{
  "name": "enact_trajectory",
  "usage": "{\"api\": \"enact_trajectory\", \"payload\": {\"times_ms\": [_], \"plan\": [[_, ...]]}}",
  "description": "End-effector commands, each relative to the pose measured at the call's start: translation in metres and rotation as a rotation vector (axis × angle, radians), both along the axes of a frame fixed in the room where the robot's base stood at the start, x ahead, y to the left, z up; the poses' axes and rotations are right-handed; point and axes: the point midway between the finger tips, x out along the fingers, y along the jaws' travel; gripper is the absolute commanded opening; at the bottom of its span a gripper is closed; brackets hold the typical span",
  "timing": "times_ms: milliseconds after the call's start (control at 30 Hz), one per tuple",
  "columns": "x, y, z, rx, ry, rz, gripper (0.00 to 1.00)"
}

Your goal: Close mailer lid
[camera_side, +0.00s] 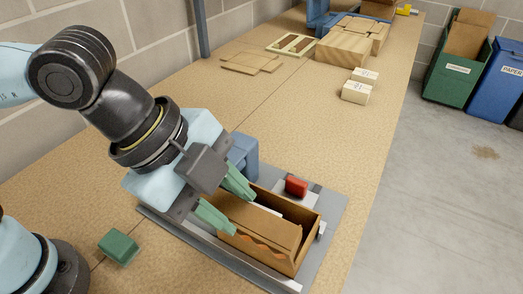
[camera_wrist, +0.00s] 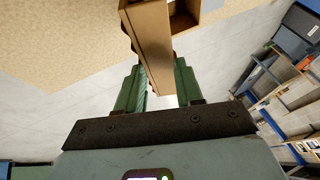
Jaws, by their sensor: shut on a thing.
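The mailer is an open brown cardboard box (camera_side: 309,233) on a grey plate at the front of the bench in the side view. Its brown lid panel (camera_side: 268,224) slopes over the near part of the box, and the far part of the interior is open. My gripper (camera_side: 244,213) has its green fingers on either side of the panel at the box's left end. In the wrist view, a cardboard panel (camera_wrist: 150,45) runs between the fingers of my gripper (camera_wrist: 156,82), shut on it. The exact finger contact is partly hidden.
A green block (camera_side: 118,246) lies on the bench at left. Two pale small boxes (camera_side: 356,92), wooden blocks (camera_side: 343,47) and flat cardboard (camera_side: 250,62) lie farther back. The bench's middle is clear.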

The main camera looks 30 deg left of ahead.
Motion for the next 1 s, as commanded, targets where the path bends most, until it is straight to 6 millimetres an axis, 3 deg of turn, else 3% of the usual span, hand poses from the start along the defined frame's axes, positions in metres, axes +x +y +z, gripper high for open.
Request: {"api": "enact_trajectory", "payload": {"times_ms": [433, 1000], "plan": [[0.013, 0.0, 0.003, -0.001, 0.073, 0.006, 0.0], [0.077, 0.0, -0.003, -0.002, 0.495, 0.003, 0.0]]}}
